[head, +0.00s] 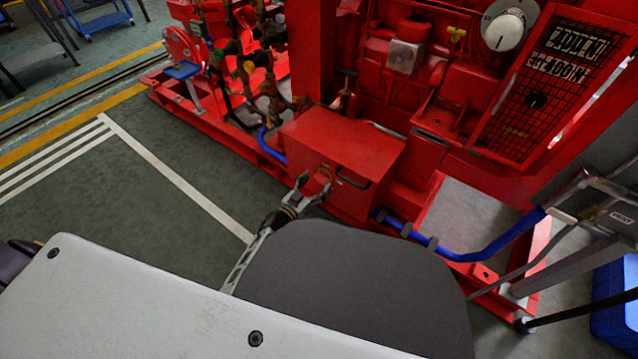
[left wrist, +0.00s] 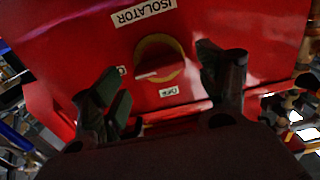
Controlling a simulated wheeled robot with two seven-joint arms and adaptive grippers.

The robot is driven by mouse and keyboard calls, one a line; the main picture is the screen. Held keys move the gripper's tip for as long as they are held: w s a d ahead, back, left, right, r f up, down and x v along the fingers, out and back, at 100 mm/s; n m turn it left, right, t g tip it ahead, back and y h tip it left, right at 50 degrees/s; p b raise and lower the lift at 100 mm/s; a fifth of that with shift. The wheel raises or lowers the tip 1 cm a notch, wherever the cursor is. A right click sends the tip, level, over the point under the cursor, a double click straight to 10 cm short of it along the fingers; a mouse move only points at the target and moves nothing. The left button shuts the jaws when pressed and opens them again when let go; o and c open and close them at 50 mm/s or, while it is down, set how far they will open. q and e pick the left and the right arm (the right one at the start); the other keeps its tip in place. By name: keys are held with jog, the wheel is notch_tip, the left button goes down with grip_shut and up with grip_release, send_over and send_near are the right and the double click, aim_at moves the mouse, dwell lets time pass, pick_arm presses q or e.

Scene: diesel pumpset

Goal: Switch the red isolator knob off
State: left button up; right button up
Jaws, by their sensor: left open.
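The red isolator knob (left wrist: 160,68) sits on a yellow disc (left wrist: 158,43) on the red box face, under a white ISOLATOR label (left wrist: 142,11). Its handle points roughly left in the left wrist view, toward a small label partly hidden by a finger. A second small label, apparently OFF (left wrist: 168,91), is below the disc. My left gripper (left wrist: 160,75) is open, its two fingers on either side of the knob in that view, with no visible grip on it. In the head view my left gripper (head: 313,188) is close to the front of the red box (head: 335,145). My right gripper is not seen.
A dark handle (head: 352,180) juts from the box front, right of my gripper. Blue pipes (head: 470,254) run low at the right, and red pump frames stand behind. Pipes and valves (head: 255,75) are at the back left. Open green floor (head: 150,215) lies to the left.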

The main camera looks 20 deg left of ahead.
pick_arm(q)
jog(key=shift+b+x, duration=0.3)
jog(key=shift+x, duration=0.6)
jog(key=shift+c, duration=0.4)
jog(key=c, duration=1)
jog(key=shift+o, duration=0.2)
